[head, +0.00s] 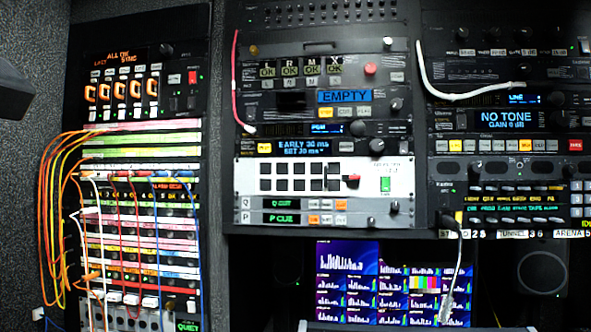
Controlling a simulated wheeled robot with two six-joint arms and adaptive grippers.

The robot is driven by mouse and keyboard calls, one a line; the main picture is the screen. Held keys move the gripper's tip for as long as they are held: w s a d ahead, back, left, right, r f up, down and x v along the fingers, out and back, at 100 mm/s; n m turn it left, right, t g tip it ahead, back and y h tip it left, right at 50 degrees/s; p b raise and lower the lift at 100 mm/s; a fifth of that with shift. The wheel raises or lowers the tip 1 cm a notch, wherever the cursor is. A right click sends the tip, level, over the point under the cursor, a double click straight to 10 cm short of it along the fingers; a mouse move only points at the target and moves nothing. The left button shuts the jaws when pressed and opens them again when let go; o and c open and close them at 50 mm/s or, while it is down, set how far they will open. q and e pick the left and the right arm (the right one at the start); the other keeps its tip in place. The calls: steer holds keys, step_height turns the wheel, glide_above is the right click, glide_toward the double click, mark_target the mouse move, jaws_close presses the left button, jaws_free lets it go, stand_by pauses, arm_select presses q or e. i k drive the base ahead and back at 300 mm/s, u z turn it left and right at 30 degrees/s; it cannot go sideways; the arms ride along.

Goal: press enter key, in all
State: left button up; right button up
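I cannot make out a key marked enter; most key labels are too small to read. At the right edge a group of pale keys (577,198) is cut off by the frame. The middle rack holds a white panel (246,180) with dark square buttons, a red-tipped part and a green-lit switch. Below it are two thin strips with green displays, one reading P CUE (285,219). Neither of my grippers can be made out in the head view.
A left rack holds a patch bay (140,139) with orange, white, red and blue cables hanging in front. A blue monitor (347,262) stands low in the middle, a dark cable (457,260) hanging before it. A dark, unclear shape (12,92) juts in at the left edge.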

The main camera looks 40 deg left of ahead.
mark_target(344, 147)
steer(key=u, duration=1)
